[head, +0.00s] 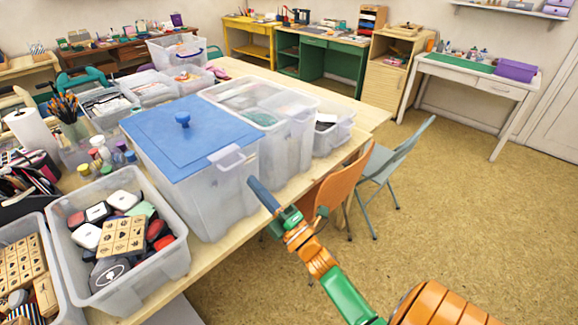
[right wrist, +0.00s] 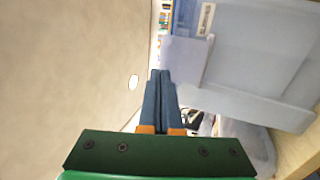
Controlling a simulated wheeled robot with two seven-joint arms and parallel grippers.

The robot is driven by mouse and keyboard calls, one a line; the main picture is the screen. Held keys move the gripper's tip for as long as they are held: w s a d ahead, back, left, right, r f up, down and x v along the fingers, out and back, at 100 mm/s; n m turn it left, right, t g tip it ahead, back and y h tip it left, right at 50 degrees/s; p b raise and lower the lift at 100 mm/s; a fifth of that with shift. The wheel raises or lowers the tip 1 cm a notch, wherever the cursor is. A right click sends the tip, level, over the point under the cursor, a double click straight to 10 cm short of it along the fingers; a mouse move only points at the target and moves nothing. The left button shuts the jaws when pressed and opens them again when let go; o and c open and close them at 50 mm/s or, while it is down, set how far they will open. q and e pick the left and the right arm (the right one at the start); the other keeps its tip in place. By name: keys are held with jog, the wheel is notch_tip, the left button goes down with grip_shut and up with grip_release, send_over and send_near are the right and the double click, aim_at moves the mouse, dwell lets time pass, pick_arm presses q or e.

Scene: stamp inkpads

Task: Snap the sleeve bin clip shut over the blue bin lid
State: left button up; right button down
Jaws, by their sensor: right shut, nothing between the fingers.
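The blue bin lid (head: 180,140) with a round knob lies on a translucent bin (head: 206,195) on the table. A pale clip (head: 227,157) sits at the lid's right edge; I cannot tell whether it is snapped down. The clip (right wrist: 190,59) also shows in the right wrist view, beside the bin wall. My right gripper (head: 250,180) is shut and empty, just right of the bin and a little below the clip. My left gripper is not in view.
An open bin of stamps and inkpads (head: 128,290) stands at the front left. Another clear lidded bin (head: 296,135) stands behind the blue-lidded one. An orange chair (head: 338,190) is by the table's right edge. The floor to the right is mostly free.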

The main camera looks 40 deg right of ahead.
jog(key=s+f+b, duration=0.1)
jog(key=s+b, duration=0.1)
jog(key=s, duration=0.9)
notch_tip(320, 180, down, 30)
jog(key=s+a+m+g+h, duration=0.2)
jog(key=s+m+g, duration=0.1)
jog(key=m+g, duration=0.75)
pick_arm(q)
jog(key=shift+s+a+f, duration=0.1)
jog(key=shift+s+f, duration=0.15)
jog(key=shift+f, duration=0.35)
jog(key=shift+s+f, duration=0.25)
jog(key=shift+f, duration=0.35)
pick_arm(e)
jog(key=s+a+f+m+g, duration=0.2)
jog(key=s+f+g, duration=0.3)
jog(key=s+f, duration=0.3)
jog(key=s+a+f+m+g, duration=0.3)
jog(key=s+f+g, duration=0.3)
jog(key=s, duration=0.9)
notch_tip(320, 180, down, 3)
jog(key=shift+s+a+m+y, duration=0.35)
jog(key=shift+s+y, duration=0.05)
